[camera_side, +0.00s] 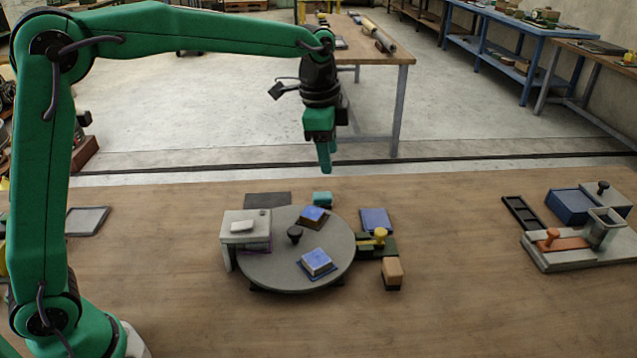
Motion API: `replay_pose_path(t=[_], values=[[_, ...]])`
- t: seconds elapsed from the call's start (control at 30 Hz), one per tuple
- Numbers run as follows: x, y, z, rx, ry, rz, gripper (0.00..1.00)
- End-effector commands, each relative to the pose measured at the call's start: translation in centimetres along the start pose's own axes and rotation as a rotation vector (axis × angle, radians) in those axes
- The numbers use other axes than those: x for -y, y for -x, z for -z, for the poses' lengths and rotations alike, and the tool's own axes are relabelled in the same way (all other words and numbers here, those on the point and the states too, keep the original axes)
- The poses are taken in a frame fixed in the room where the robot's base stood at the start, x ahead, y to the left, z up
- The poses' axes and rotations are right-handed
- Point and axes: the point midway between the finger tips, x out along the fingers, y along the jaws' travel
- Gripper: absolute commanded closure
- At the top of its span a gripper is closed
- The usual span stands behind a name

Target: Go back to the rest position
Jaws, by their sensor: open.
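My gripper (325,160) hangs at the end of my green arm, pointing down. It is in the air above the far part of the table, apart from everything on it. Its jaws are open, and I see nothing held in them. From this side the two fingers overlap, so the gap between them is hidden. Below it stands a round grey turntable (275,268) with a dark knob (295,234) at its middle. Two blue-topped square pieces (313,215) and (317,261) lie on the turntable.
A pale block-like station (240,228) overlaps the turntable's left side. A yellow-knobbed fixture (378,240) and an orange-tan block (392,271) stand at its right. A grey fixture (575,255) with an orange slide is far right. The wooden table (450,310) is clear between.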

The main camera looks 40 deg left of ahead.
Motion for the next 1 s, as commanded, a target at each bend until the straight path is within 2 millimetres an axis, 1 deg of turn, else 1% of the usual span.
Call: replay_pose_path(t=[0.03, 0.2, 0.5, 0.73, 1.0], values=[[-0.4, 0.9, -0.9, -0.009, 0.036, 0.012, 0.51], [-1.9, 3.1, -3.7, -0.034, 0.16, 0.042, 0.51], [-5.3, 5.8, -8.7, -0.084, 0.377, 0.091, 0.51], [-8.3, 6.8, -12.4, -0.128, 0.541, 0.125, 0.51], [-12.1, 6.9, -16.4, -0.185, 0.734, 0.161, 0.51]])
